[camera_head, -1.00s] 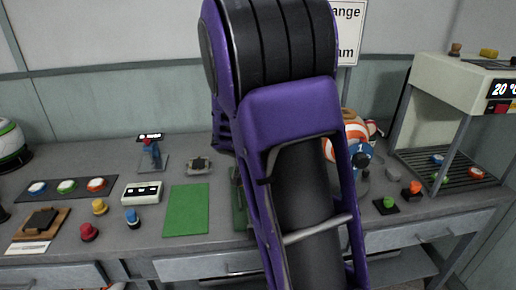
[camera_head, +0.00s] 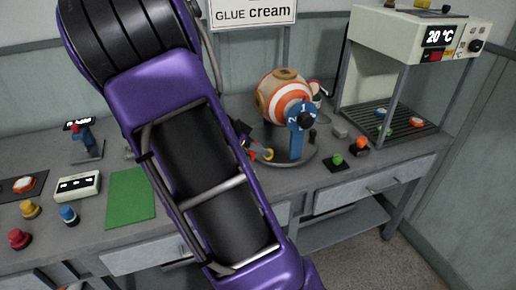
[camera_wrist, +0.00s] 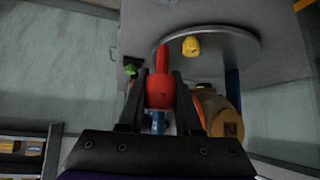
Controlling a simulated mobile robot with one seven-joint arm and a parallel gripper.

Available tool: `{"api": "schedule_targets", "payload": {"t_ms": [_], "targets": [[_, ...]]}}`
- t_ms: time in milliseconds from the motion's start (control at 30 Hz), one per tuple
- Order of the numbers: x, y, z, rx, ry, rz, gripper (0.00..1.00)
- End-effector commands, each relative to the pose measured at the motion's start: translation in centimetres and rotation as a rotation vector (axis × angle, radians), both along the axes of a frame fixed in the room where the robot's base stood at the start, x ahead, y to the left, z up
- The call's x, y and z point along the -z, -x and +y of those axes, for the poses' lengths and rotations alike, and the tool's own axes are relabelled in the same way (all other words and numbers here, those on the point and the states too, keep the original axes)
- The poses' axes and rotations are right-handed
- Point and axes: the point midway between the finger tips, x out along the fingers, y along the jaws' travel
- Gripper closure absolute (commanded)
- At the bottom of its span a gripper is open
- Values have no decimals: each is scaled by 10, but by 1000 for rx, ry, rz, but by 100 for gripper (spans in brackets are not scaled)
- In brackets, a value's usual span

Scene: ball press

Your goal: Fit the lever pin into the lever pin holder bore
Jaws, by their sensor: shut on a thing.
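My gripper (camera_wrist: 159,92) is shut on a red lever pin (camera_wrist: 162,78) with a thin shaft pointing away from the wrist. In the head view my gripper (camera_head: 245,139) shows partly from behind my arm, just left of the ball press. The press has an orange-and-white striped ball (camera_head: 283,98), a blue upright with a dial (camera_head: 297,139) and a round grey base (camera_head: 310,156). A small yellow piece (camera_wrist: 191,46) is at the round base in the wrist view, just beyond and right of the pin's tip. The pin appears apart from it. I cannot make out the holder bore.
A green button (camera_head: 337,160) and an orange button (camera_head: 360,145) stand right of the press. A heater-like cabinet (camera_head: 395,35) reading 20 °C stands at the back right. A green mat (camera_head: 130,197) and several colored knobs lie left of my arm.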

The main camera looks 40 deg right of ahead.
Motion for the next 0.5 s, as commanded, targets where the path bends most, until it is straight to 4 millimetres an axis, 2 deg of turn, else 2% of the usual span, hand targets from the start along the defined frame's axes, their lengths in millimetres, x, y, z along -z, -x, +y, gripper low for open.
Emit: {"api": "schedule_targets", "payload": {"t_ms": [167,500], "targets": [[3,-1,0,-2,0,-2,100],[34,0,0,-1,0,-1,100]]}}
